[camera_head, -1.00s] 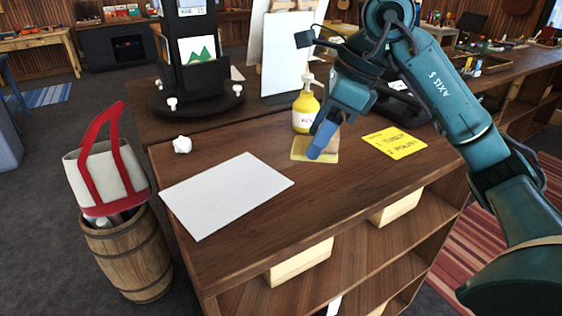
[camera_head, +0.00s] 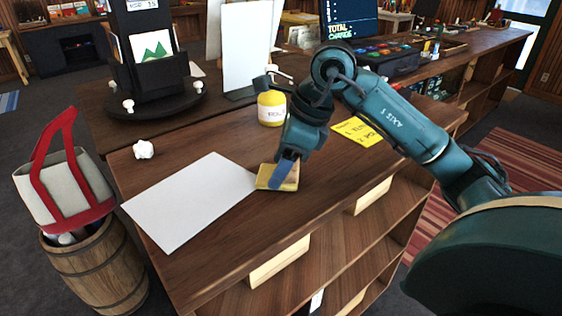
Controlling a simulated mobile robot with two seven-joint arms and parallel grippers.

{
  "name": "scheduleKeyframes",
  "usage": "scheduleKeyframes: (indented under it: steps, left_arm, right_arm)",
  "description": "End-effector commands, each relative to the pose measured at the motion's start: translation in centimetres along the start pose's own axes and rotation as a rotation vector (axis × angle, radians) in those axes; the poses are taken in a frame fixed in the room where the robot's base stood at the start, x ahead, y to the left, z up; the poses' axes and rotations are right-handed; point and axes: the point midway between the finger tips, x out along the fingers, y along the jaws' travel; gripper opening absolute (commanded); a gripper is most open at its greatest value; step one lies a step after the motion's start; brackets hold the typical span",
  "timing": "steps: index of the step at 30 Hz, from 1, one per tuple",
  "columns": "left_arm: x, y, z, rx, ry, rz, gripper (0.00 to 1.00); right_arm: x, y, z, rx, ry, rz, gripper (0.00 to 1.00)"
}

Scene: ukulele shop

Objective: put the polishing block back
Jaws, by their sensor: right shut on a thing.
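The polishing block (camera_head: 264,176) seems to be the small tan-yellow square piece near the front edge of the brown wooden counter (camera_head: 215,255). It is beside the right corner of a white sheet (camera_head: 190,203). My right gripper (camera_head: 284,171) comes down from the upper right, shut on the block, with a blue finger covering part of it. I cannot tell whether the block touches the counter or is held just above it. My left gripper is not in view.
A yellow pump bottle (camera_head: 271,108) stands behind my right gripper, and a yellow note (camera_head: 357,131) lies to its right. A crumpled white ball (camera_head: 144,149) and a black display stand (camera_head: 155,98) are at left. A bag (camera_head: 68,185) sits on a barrel (camera_head: 98,272).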

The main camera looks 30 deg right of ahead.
Motion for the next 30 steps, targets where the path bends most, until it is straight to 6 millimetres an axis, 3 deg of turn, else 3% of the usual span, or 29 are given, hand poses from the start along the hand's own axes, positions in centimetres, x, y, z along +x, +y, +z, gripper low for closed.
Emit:
scheduleKeyframes:
  steps: [11,12,19,30]
  left_arm:
    - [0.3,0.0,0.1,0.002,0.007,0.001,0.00]
    - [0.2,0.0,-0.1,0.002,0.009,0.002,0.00]
    - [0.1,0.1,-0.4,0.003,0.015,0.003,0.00]
    - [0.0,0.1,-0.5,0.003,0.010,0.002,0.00]
  right_arm:
    - [0.5,0.0,-0.2,0.000,0.000,-0.001,0.33]
    - [0.3,0.0,-0.1,0.000,0.000,-0.001,0.61]
    - [0.3,0.0,-0.1,0.000,0.000,-0.001,0.80]
    - [-0.6,-0.1,0.0,0.000,-0.002,-0.004,0.80]
